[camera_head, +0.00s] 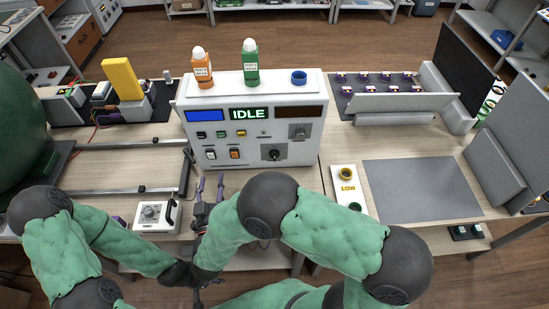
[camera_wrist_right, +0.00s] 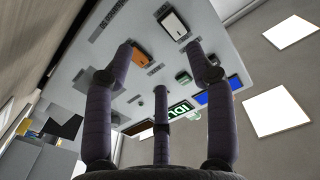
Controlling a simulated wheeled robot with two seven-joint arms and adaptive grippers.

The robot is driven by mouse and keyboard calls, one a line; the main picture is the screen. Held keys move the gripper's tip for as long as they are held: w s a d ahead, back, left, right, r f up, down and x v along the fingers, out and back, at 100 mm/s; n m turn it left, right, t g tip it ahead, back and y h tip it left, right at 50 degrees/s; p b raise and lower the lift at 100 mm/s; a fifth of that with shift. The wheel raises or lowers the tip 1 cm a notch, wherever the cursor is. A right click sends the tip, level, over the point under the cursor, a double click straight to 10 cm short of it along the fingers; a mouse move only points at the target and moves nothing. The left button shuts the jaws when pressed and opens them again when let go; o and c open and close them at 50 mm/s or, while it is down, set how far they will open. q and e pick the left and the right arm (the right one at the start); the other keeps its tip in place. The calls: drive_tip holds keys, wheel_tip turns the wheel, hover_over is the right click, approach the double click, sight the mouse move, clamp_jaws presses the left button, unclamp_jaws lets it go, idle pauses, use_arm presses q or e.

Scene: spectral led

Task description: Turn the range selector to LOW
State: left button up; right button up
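The white control console (camera_head: 250,95) stands at the middle of the bench, its display reading IDLE. A black rotary knob (camera_head: 274,154) sits low on the right of its front. A smaller knob (camera_head: 150,213) is on a white box at the left front. I cannot read which is the range selector. My right gripper (camera_head: 208,188) is in front of the console's lower left, fingers toward it. In the right wrist view its fingers (camera_wrist_right: 160,62) are spread and empty, below an orange switch (camera_wrist_right: 143,54). My left gripper (camera_head: 199,291) is low in the picture, mostly hidden by my arms.
A white plate marked LOW (camera_head: 347,187) lies right of the console, beside a grey mat (camera_head: 421,190). A rail frame (camera_head: 125,145) lies left. My right arm crosses the front.

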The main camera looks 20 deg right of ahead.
drive_tip(key=s+d+m+p, duration=0.2)
drive_tip(key=s+d+m, duration=0.1)
drive_tip(key=d+m, duration=0.85)
drive_tip(key=m+p, duration=0.1)
drive_tip(key=m, duration=1.2)
approach(274, 156)
drive_tip(key=shift+s+a+f, duration=0.1)
drive_tip(key=shift+a+f, duration=0.4)
drive_tip(key=shift+f, duration=0.25)
drive_tip(key=shift+s+d+m, duration=0.2)
drive_tip(key=shift+s+m, duration=0.05)
drive_tip(key=shift+m, duration=0.4)
drive_tip(key=shift+s+d+m, duration=0.2)
drive_tip(key=shift+s+m, duration=0.05)
drive_tip(key=shift+m, duration=0.35)
drive_tip(key=shift+w+d, duration=0.15)
drive_tip(key=shift+w, duration=0.1)
drive_tip(key=b+x, duration=0.2)
drive_tip(key=x, duration=0.8)
drive_tip(key=shift+w, duration=0.1)
clamp_jaws()
